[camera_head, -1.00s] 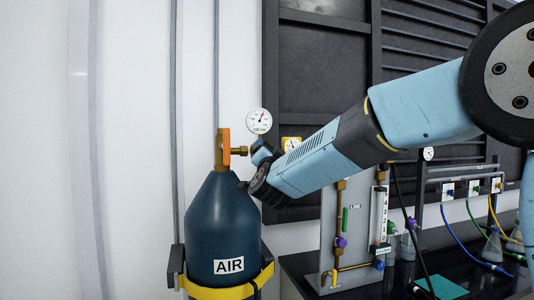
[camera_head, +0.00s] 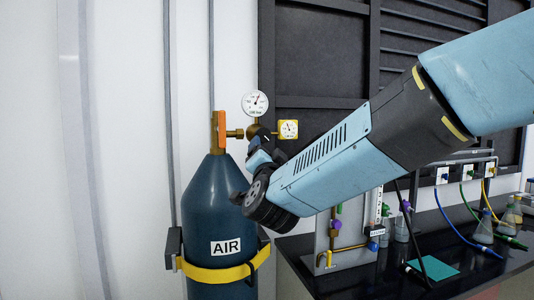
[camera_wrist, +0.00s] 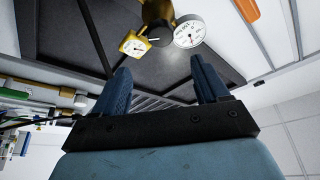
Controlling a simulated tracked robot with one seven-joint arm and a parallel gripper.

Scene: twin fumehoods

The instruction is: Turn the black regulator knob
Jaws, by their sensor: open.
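The black regulator knob (camera_head: 258,134) shows in the head view as a small dark round shape just below the large white gauge (camera_head: 255,103), partly hidden by my gripper. In the wrist view, the dark knob (camera_wrist: 159,37) is under the brass regulator body (camera_wrist: 157,12), beyond and between my fingers. My gripper (camera_wrist: 161,72) is open, with two blue ribbed fingers apart and nothing between them. In the head view my gripper (camera_head: 259,153) points up, just below the knob and close to it. I cannot tell whether they touch.
The blue AIR cylinder (camera_head: 217,215) stands below left, held by a yellow strap (camera_head: 215,274). Its orange valve handle (camera_head: 222,131) is left of the regulator. A small yellow-framed gauge (camera_head: 288,129) is right of the knob. A black bench (camera_head: 450,265) with flasks and hoses lies right.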

